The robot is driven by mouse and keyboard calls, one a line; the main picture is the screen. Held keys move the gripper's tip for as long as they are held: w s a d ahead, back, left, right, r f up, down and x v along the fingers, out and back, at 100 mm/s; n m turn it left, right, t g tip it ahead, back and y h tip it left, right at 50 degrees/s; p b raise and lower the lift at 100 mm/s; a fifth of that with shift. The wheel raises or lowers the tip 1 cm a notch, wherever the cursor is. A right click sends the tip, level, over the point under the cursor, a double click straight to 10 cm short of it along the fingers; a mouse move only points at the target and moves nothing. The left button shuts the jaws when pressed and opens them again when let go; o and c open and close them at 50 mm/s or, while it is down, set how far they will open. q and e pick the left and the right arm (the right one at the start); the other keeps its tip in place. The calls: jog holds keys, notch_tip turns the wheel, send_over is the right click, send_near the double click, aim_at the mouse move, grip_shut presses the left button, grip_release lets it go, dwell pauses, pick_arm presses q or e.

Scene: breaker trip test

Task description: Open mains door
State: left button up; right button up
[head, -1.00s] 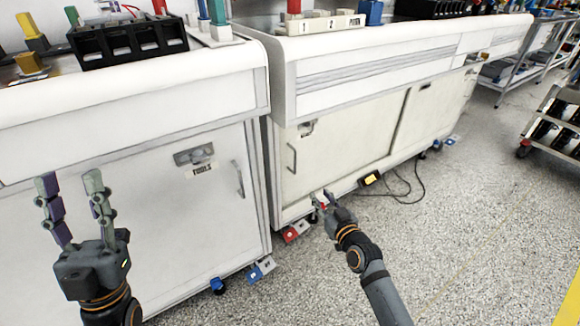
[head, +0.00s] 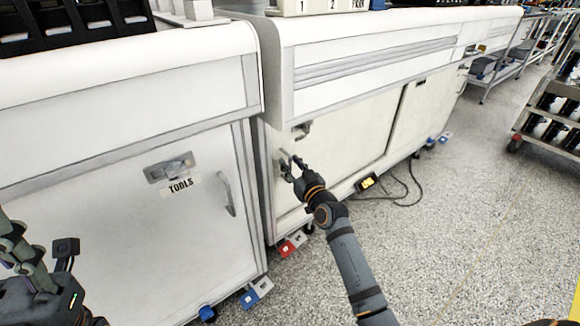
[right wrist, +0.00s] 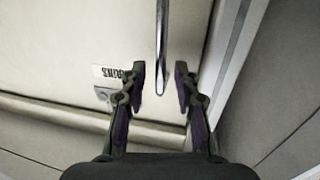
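The cream mains door (head: 345,135) is shut in the head view, on the cabinet right of the tools cabinet. Its latch (head: 302,131) is near the top left. In the right wrist view the mains label (right wrist: 105,72) appears upside down beside a small latch plate (right wrist: 103,94). My right gripper (head: 287,164) is at the door's left side, partly covering the handle. In the right wrist view its open fingers (right wrist: 160,80) straddle the vertical metal handle (right wrist: 162,40), with gaps on both sides. My left gripper (head: 35,255) is at the lower left, partly cut off.
The tools door (head: 130,215) with its own handle (head: 226,193) is shut on the left. A yellow-screened device (head: 367,183) with a cable lies on the floor below the mains cabinet. The speckled floor (head: 450,230) is clear at the right; a cart (head: 555,120) stands beyond.

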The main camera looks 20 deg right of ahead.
jog(key=shift+w+a, duration=0.1)
jog(key=shift+w, duration=0.45)
grip_shut()
